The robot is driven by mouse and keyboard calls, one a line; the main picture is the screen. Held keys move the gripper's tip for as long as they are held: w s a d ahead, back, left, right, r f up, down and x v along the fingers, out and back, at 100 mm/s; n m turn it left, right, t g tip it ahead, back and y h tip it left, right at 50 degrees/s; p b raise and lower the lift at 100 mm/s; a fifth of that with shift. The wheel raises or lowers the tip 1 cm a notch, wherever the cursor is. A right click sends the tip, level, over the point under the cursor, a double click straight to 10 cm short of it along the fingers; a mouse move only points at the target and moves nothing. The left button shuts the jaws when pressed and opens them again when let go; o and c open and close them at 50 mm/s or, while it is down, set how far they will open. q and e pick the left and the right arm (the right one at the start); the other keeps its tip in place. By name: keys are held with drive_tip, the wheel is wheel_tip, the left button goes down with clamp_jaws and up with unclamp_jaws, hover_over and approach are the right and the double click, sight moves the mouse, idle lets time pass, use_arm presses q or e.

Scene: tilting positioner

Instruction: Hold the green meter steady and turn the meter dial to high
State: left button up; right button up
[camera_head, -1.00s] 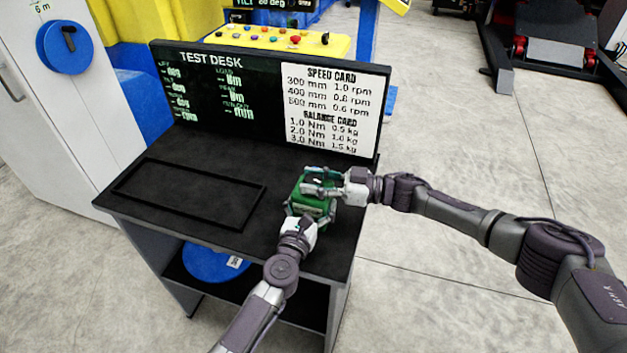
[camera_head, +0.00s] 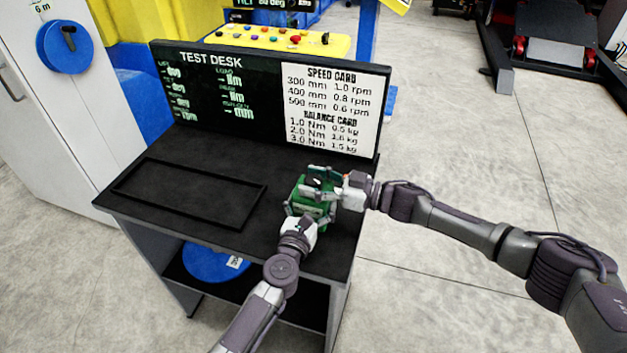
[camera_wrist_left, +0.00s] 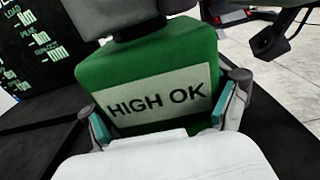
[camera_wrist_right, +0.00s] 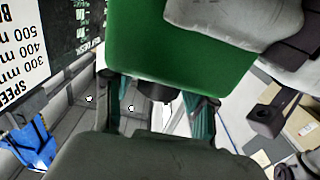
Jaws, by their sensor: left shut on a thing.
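The green meter (camera_head: 301,209) stands at the front right of the dark test desk. In the left wrist view the green meter (camera_wrist_left: 148,62) shows a pale panel (camera_wrist_left: 160,105) reading HIGH OK. My left gripper (camera_head: 311,213) is shut on the meter's sides, with its fingers (camera_wrist_left: 168,120) at either edge of the panel. My right gripper (camera_head: 318,180) is at the meter's top, coming from the right. In the right wrist view its fingers (camera_wrist_right: 157,112) stand apart on both sides of the dark dial (camera_wrist_right: 155,91), with gaps showing. The dial's pointer is hidden.
The test desk (camera_head: 165,232) has an empty black-rimmed rectangle (camera_head: 253,206) at left. A display board (camera_head: 262,97) with a white card (camera_head: 335,112) stands along the back. A blue disc (camera_head: 207,262) lies on the lower shelf. Floor right of the desk is clear.

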drive_tip(key=shift+o, duration=0.3)
drive_tip(key=v, duration=1.2)
use_arm(q)
drive_tip(key=o, duration=1.2)
drive_tip(key=shift+f, duration=0.1)
